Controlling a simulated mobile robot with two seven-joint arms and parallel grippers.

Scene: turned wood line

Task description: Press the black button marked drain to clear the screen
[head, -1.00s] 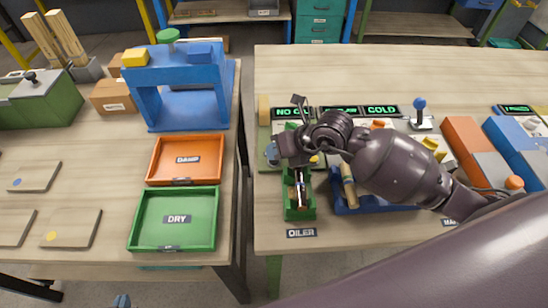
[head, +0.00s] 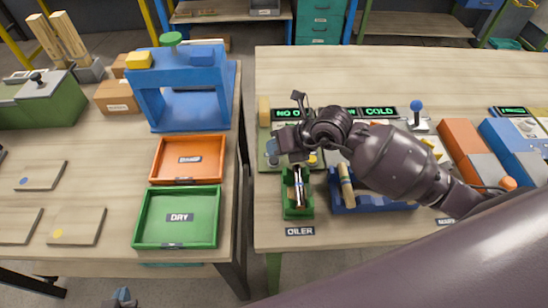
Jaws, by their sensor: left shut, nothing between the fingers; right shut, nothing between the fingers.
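The oiler is a green cradle (head: 297,211) with a pale and dark rod (head: 299,187) in it, behind the OILER label on the right table. Behind it is a control panel with a lit green-text screen (head: 287,114), partly covered, its first word reading NO. My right gripper (head: 292,158) is shut and empty over this panel, just behind the cradle. A grey-blue knob (head: 272,148) and a yellow one (head: 313,159) show beside it. I cannot make out a black drain button; my gripper and wrist hide part of the panel. My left gripper (head: 122,298) barely shows at the bottom edge.
A second screen (head: 380,111) reads COLD. A blue holder (head: 375,207) with a wooden piece stands right of the oiler, under my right arm. On the left table are an orange tray (head: 187,160), a green tray (head: 178,216) and a blue press (head: 190,85). A gap separates the tables.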

